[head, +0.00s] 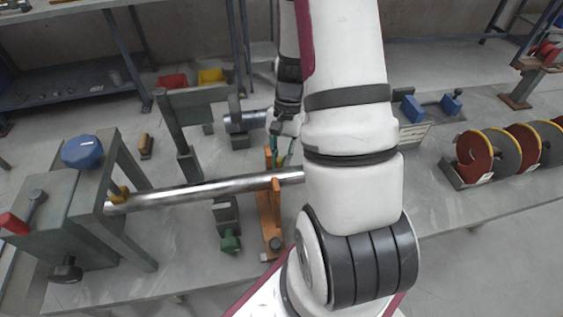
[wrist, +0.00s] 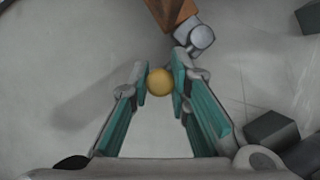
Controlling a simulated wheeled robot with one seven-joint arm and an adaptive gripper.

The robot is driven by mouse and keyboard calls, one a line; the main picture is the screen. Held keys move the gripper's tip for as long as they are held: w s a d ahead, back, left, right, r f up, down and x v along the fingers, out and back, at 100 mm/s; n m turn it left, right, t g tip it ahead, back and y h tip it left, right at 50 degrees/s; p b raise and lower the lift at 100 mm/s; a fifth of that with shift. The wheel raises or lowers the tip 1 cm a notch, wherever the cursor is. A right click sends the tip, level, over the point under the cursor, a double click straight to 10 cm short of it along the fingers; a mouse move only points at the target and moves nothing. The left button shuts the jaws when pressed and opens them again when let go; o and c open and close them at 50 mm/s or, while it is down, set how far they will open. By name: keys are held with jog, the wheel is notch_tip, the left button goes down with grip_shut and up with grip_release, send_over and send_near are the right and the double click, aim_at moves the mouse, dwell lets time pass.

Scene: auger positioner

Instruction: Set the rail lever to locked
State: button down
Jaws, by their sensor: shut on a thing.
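My gripper (head: 279,160) points down at the middle of the bench in the head view, behind the long steel bar (head: 190,191). In the wrist view, my teal fingers (wrist: 160,84) are shut on a round yellow knob (wrist: 160,82). The knob appears to belong to a lever seen end-on; its shaft and base are hidden, and no locked marking is readable. An orange stand (head: 268,215) supports the bar just in front of my gripper. An orange part (wrist: 170,12) and a grey cylinder (wrist: 195,37) show beyond the fingertips in the wrist view.
A grey frame (head: 165,120) stands behind the bar, left of my gripper. A grey housing with a blue knob (head: 82,152) holds the bar's left end. A green knob (head: 231,242) is in front of the bar. Discs on a rack (head: 480,160) stand at right.

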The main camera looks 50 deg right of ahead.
jog(key=w+n, duration=0.1)
jog(key=n, duration=0.1)
jog(key=w+n+g, duration=0.1)
jog(key=shift+d+n+h, duration=0.15)
jog(key=shift+n+h, duration=0.15)
jog(key=shift+n, duration=0.1)
jog(key=shift+w+n+g+h, duration=0.35)
jog(key=shift+w+n, duration=0.15)
jog(key=shift+n, duration=0.5)
jog(key=shift+w+n+g+h, duration=0.3)
jog(key=shift+w+n, duration=0.2)
jog(key=shift+n, duration=0.5)
jog(key=c, duration=1.5)
grip_release()
jog(key=shift+o, duration=0.2)
jog(key=v, duration=1.2)
jog(key=shift+a, duration=0.2)
jog(key=shift+r, duration=0.1)
jog(key=shift+c, duration=0.5)
